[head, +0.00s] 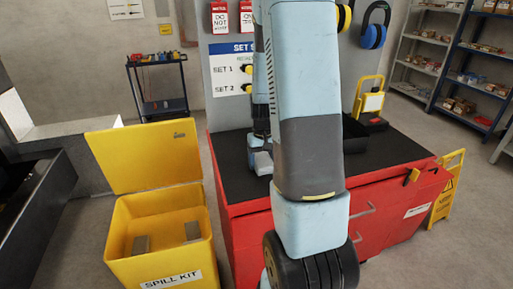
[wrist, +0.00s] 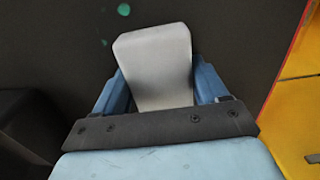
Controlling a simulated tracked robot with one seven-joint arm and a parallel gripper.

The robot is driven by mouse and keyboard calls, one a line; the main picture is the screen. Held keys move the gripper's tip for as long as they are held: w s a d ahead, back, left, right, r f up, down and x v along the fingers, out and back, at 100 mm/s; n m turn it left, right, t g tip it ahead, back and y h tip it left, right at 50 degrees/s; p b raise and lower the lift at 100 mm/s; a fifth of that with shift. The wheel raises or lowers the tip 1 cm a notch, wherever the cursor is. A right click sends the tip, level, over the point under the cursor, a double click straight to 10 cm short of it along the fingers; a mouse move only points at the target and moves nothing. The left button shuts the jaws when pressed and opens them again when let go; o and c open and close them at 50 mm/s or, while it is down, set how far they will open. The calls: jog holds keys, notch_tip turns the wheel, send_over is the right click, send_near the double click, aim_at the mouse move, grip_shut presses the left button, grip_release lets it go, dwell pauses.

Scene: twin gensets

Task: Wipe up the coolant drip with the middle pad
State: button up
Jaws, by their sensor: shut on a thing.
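My gripper (wrist: 152,85) is shut on a pale grey pad (wrist: 155,60), with a blue finger on each side of it in the wrist view. In the head view the pad (head: 263,162) shows at the end of my arm, over the black top (head: 233,172) of the red cabinet. Two green coolant spots, one larger (wrist: 123,9) and one smaller (wrist: 104,42), lie on the dark surface beyond and left of the pad's tip. I cannot tell whether the pad touches that surface. The spots are not visible in the head view, where my arm hides much of the top.
The open yellow spill kit box (head: 160,235) stands left of the red cabinet (head: 395,218), with two grey pads (head: 140,244) (head: 192,230) inside, apart. A black tray (head: 380,150) and a yellow-framed item (head: 371,100) sit at the cabinet's back right. A yellow floor sign (head: 447,190) stands at right.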

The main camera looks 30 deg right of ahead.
aim_at(257, 160)
jog(key=shift+w+a+r, duration=0.15)
jog(key=shift+a+r, duration=0.15)
jog(key=shift+a, duration=0.5)
jog(key=shift+a+f, duration=0.25)
jog(key=shift+a, duration=0.05)
jog(key=shift+w, duration=0.2)
jog(key=shift+s+r, duration=0.1)
jog(key=shift+r, duration=3.65)
jog(key=shift+s, duration=0.1)
